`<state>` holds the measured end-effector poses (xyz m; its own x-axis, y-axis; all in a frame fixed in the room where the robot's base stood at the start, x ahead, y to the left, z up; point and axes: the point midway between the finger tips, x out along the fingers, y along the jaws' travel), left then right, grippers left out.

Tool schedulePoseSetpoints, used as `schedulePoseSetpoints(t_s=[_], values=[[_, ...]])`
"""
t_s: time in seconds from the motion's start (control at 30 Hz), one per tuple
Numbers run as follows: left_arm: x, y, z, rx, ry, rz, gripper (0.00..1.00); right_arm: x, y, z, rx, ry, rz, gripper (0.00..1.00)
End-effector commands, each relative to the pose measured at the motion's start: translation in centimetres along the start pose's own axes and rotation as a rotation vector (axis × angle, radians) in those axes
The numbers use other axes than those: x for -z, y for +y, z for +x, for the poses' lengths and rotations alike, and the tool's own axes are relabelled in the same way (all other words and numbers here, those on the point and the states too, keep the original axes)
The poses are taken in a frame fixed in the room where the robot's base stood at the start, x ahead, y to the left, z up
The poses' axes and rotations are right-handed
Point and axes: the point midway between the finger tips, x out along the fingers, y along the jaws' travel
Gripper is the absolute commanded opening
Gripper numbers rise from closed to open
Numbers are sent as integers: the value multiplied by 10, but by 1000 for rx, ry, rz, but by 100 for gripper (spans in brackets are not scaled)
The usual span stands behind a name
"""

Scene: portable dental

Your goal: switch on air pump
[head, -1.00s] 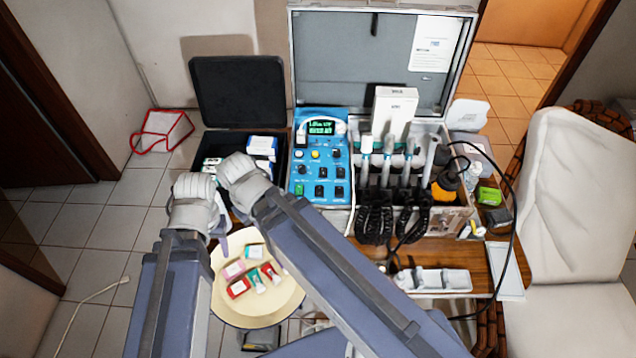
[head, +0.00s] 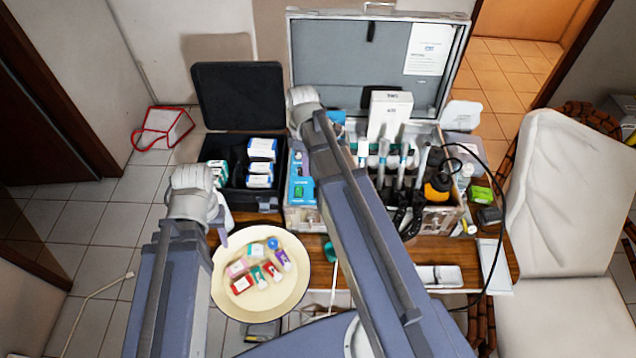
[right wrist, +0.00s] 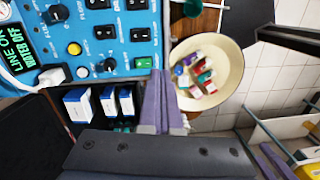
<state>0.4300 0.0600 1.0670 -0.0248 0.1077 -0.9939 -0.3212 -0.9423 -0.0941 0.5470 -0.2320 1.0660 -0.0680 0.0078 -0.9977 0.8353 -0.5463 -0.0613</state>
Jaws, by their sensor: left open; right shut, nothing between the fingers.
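The blue control panel (head: 300,170) stands in the open metal case. In the head view my right arm covers most of it. The right wrist view shows the panel (right wrist: 115,30) with a lit display (right wrist: 22,50), black switches, knobs and a green switch (right wrist: 143,62). My right gripper (right wrist: 157,76) is shut and empty. Its tips appear close to the green switch; I cannot tell whether they touch. I cannot read which switch is the air pump's. My left gripper (head: 222,230) is open and empty, left of the case.
A round cream tray (head: 230,300) with several small boxes stands in front. A black case (head: 238,97) with boxes is left of the panel. Dental handpieces (head: 400,165), a white box (head: 389,115) and a dark cable (head: 513,215) are to the right.

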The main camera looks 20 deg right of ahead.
Motion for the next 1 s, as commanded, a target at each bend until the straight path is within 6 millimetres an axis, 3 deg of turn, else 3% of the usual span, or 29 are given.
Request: schedulePoseSetpoints(t_s=[0.1,0.3,0.77,1.0], values=[[0,-1,-9,0,0,-1,50,-15,20,-10,6,12,-62,0],[-1,-1,-12,0,0,-1,50,-27,32,-13,9,22,-122,0],[-1,-1,-10,0,0,-1,50,-28,33,-12,9,22,-130,0],[0,0,4,0,0,2,50,-28,33,2,9,22,-130,0]])
